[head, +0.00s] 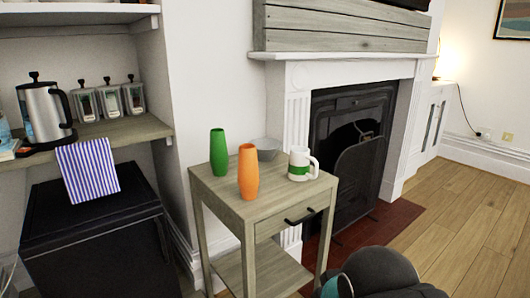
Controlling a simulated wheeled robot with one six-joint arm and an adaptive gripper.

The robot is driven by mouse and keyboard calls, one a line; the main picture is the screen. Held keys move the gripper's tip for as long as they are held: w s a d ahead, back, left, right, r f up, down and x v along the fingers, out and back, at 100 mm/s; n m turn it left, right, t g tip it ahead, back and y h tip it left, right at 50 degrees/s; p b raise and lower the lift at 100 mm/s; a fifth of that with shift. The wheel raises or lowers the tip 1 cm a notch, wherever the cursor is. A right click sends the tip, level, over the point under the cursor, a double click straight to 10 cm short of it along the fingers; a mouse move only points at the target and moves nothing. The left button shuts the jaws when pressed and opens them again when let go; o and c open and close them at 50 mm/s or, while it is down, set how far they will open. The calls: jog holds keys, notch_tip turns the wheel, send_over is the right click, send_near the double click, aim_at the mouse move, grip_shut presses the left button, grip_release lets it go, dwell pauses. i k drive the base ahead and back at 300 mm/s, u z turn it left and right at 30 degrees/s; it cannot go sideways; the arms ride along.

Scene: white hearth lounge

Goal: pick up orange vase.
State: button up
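The orange vase (248,175) stands upright on the top of a small grey wooden side table (280,199), close to its front left part. It is narrow at the top and a little wider in the middle. A similar green vase (218,153) stands upright behind it to the left, apart from it. My gripper is not in view. A dark rounded part with a teal cap at the bottom edge seems to be my arm.
A grey bowl (267,147) and a white mug with a green band (300,162) stand right of the vases. Behind is a white fireplace (292,95). Left are a kettle (45,110), several jars and a striped towel (87,168). Wooden floor (465,215) at right is clear.

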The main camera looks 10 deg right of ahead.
aim_at(248, 178)
jog(key=u, duration=0.55)
jog(key=k, duration=1.3)
jog(key=u, duration=1)
jog(key=i, duration=1.25)
jog(key=z, duration=1)
jog(key=i, duration=0.3)
jog(key=z, duration=0.3)
